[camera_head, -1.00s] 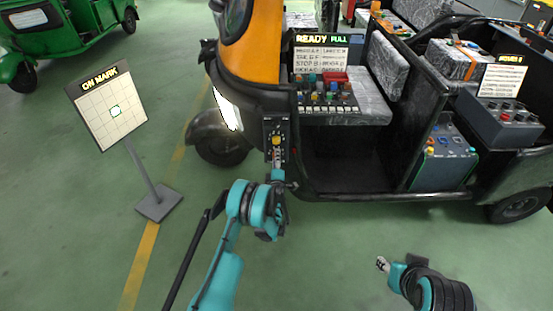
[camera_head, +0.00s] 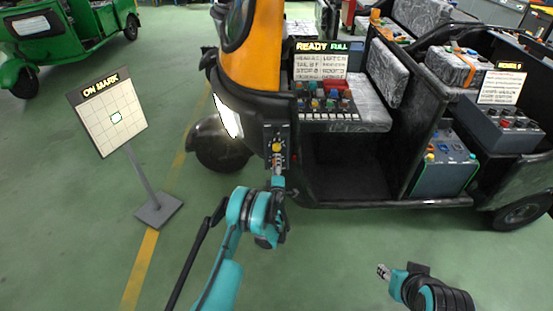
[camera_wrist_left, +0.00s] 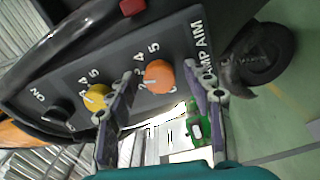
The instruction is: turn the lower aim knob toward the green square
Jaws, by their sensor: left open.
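The lamp aim panel is on the rickshaw's front side. In the left wrist view, its orange knob (camera_wrist_left: 159,77) and yellow knob (camera_wrist_left: 96,97) show. The yellow knob (camera_head: 276,147) is the upper one in the head view; the lower, orange one is mostly hidden there by my left gripper (camera_head: 278,168). In the wrist view my left gripper (camera_wrist_left: 158,72) is open, with one finger on each side of the orange knob; contact is unclear. The target board (camera_head: 92,135) reads ON MARK, with a white patch in a green outline (camera_head: 116,117). My right gripper (camera_head: 383,272) is far from the panel; its jaws are unclear.
A green vehicle (camera_head: 62,25) is behind left. The floor in front is clear.

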